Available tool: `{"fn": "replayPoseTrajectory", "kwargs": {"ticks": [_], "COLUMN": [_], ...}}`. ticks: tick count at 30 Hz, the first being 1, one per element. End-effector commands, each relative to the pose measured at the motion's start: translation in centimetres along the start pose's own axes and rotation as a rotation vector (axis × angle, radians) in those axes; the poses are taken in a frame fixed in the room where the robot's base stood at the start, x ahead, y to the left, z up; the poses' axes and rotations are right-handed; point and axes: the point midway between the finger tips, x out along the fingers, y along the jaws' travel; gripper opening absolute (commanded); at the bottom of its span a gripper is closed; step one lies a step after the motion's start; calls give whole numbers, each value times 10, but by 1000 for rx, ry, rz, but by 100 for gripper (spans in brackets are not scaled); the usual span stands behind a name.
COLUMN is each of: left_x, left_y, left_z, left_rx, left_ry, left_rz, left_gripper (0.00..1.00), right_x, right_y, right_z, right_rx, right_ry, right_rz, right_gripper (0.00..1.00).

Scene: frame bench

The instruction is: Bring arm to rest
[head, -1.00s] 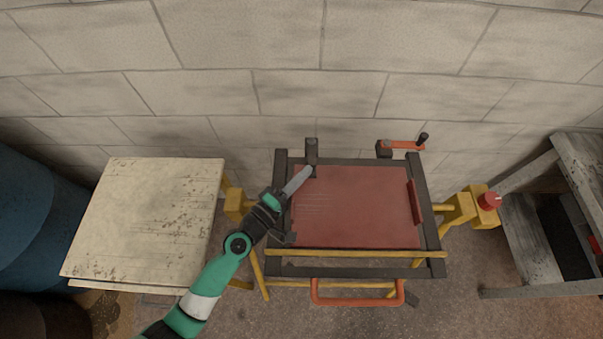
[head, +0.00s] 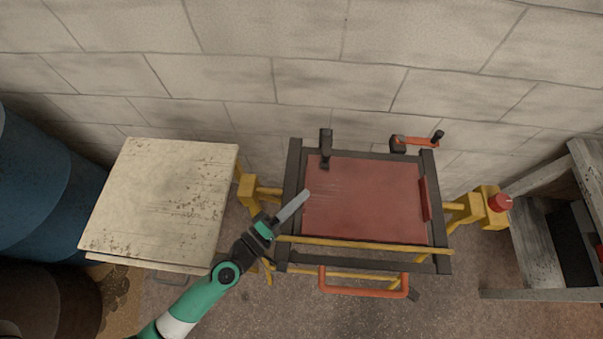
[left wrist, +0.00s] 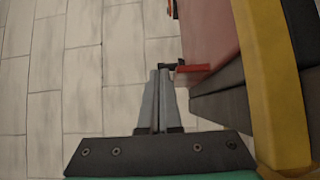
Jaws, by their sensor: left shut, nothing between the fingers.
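My left gripper (head: 292,207) is shut and empty, at the left edge of the red panel (head: 365,200) in the head view. In the left wrist view its two grey fingers (left wrist: 158,98) lie together with nothing between them. The red panel lies in a dark frame on yellow supports. A dark upright clamp (head: 325,146) stands at the frame's back left. A crank with an orange arm (head: 415,142) is at the back right. My right gripper is not in view.
A worn pale table (head: 165,195) stands left of the frame, with blue barrels (head: 40,195) beyond it. A grey shelf (head: 535,240) stands at the right. An orange handle (head: 363,290) and yellow bar (head: 350,246) run along the frame's front. A block wall (head: 300,70) closes the back.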

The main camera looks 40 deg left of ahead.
Motion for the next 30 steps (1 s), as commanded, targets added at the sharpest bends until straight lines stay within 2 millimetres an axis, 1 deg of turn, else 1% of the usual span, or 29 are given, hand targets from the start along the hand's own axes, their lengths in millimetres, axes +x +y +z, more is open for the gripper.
{"fn": "replayPoseTrajectory", "kwargs": {"ticks": [1,6,23,26,28,29,30], "left_x": [-5,-12,-12,-2,14,24,37], "left_y": [2,0,0,12,35,50,76], "left_z": [5,10,9,7,4,3,0], "left_rx": [0,-1,-1,0,1,1,4], "left_ry": [-4,0,3,8,14,17,22], "left_rz": [-2,0,1,30,87,123,183], "left_gripper": [0,0,0,0,0,0,0], "right_x": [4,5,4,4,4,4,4], "right_y": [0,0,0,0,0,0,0], "right_z": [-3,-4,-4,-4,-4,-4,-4], "right_rx": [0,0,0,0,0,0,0], "right_ry": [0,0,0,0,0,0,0], "right_rz": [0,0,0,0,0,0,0], "right_gripper": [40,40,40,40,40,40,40]}}
